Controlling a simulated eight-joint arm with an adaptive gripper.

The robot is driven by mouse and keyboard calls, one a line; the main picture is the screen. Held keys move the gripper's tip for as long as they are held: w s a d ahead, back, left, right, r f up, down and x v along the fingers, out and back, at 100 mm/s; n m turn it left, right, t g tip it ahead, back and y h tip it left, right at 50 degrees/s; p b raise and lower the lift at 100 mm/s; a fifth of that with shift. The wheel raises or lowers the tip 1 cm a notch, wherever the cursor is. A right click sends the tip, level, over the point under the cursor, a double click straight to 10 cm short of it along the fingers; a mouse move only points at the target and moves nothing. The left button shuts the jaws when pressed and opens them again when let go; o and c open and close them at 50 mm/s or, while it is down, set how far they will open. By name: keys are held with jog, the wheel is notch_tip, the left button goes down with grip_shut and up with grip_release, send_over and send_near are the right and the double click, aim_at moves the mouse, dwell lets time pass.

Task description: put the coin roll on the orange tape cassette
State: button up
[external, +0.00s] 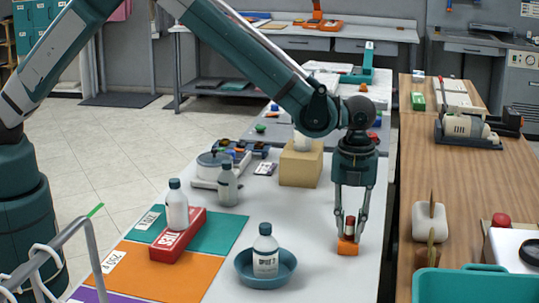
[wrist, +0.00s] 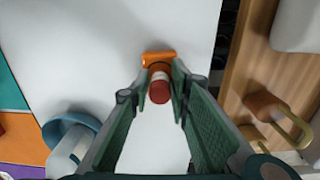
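The coin roll (external: 350,226) is a small dark red cylinder with a pale band, standing upright between the fingers of my gripper (external: 350,235). Its red end faces the camera in the wrist view (wrist: 160,92). The orange tape cassette (external: 347,248) lies on the white table right under the roll; it also shows just beyond the roll in the wrist view (wrist: 157,58). The roll's lower end appears at the cassette's top, but I cannot tell whether it touches. My fingertips (wrist: 160,75) flank the roll closely; whether they press on it is unclear.
A blue bowl (external: 244,275) holding a white bottle (external: 265,250) stands left of my gripper. A red box (external: 180,240) with a bottle on it and a cardboard box (external: 301,168) are further off. A wooden counter (external: 398,230) runs along the right. The table around the cassette is clear.

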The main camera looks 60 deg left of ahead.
aim_at(351, 217)
jog(key=shift+o, duration=1)
jog(key=shift+r, duration=0.2)
notch_tip(351, 217, up, 12)
jog(key=shift+p, duration=0.45)
jog(key=shift+a+r, duration=0.1)
